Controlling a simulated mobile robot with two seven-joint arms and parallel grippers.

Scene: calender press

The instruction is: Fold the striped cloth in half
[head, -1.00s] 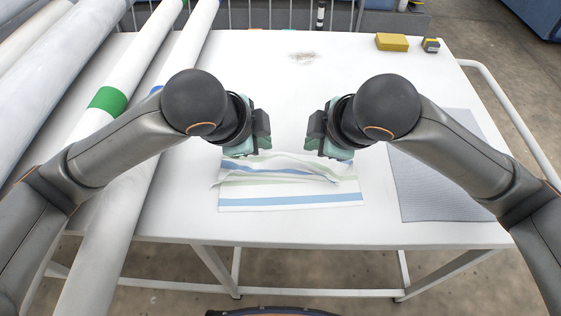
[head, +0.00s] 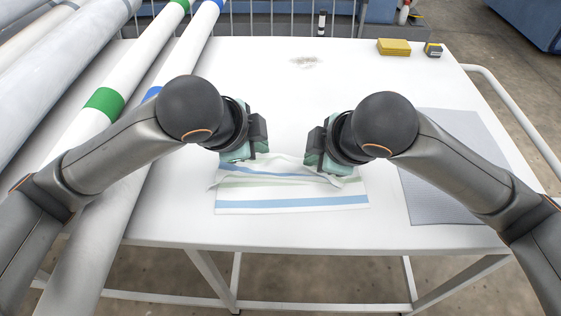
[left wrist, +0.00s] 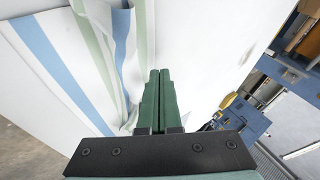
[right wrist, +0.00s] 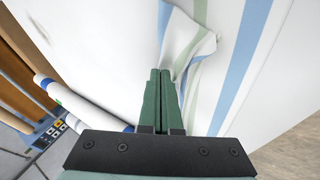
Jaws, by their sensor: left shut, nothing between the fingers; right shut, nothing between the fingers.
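The striped cloth (head: 290,203), white with blue and pale green stripes, lies on the white table in front of my grippers. Its near part is flat, with a blue stripe along it. Its far part is rumpled into a raised ridge. My left gripper (head: 252,158) is shut and empty by the far left part of the cloth. My right gripper (head: 310,160) is shut and empty by the far right part. The cloth also shows beside the shut fingers in the left wrist view (left wrist: 88,60) and the right wrist view (right wrist: 235,60). Whether the fingertips touch it I cannot tell.
A grey mat (head: 435,190) lies on the table (head: 370,80) to the right. Long white rolls (head: 130,75) run along the left. The table's middle back is mostly clear.

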